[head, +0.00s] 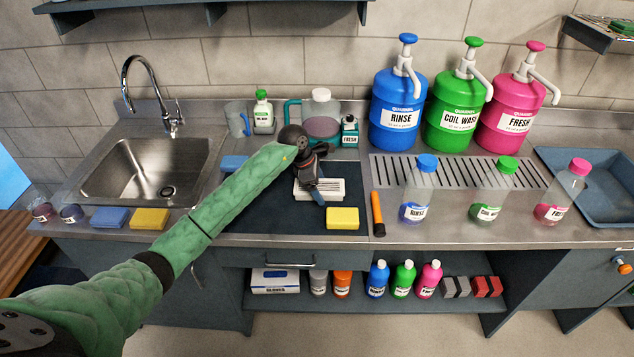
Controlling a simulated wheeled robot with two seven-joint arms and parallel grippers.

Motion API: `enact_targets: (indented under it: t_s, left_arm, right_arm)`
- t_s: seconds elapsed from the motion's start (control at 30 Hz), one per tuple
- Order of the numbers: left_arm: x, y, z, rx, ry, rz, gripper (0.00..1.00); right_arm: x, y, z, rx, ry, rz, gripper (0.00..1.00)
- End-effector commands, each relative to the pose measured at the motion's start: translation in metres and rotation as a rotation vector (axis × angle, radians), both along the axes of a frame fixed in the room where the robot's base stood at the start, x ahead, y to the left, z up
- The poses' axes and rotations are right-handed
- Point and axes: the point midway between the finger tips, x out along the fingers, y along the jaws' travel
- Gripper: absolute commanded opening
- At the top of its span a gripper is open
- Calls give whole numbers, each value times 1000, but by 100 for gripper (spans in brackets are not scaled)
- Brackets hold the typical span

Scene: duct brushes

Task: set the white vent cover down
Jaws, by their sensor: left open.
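The white vent cover (333,195) lies on the dark mat (265,222) on the counter, its dark slots showing. My left gripper (316,188) is right over the cover, pointing down, and is open. The gripper hides part of the cover, and I cannot tell whether the fingers touch it. My right gripper is out of view.
A yellow sponge (342,218) lies in front of the cover, and an orange-handled tool (378,213) to its right. The sink (153,170) is at left. Small bottles (418,193) stand before the drain grate (455,170). The mat's front left is clear.

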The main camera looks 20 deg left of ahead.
Motion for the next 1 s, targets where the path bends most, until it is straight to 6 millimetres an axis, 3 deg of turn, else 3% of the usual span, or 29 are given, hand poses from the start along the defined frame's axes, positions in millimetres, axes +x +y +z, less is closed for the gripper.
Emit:
enact_targets:
  t_s: [0.33,0.47,1.0]
  left_arm:
    - [0,5,12,0,-1,-1,87]
    - [-2,10,24,2,-3,0,87]
    - [-11,40,99,0,-1,-1,87]
  right_arm:
    - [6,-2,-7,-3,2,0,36]
    - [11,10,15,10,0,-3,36]
    - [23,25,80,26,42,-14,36]
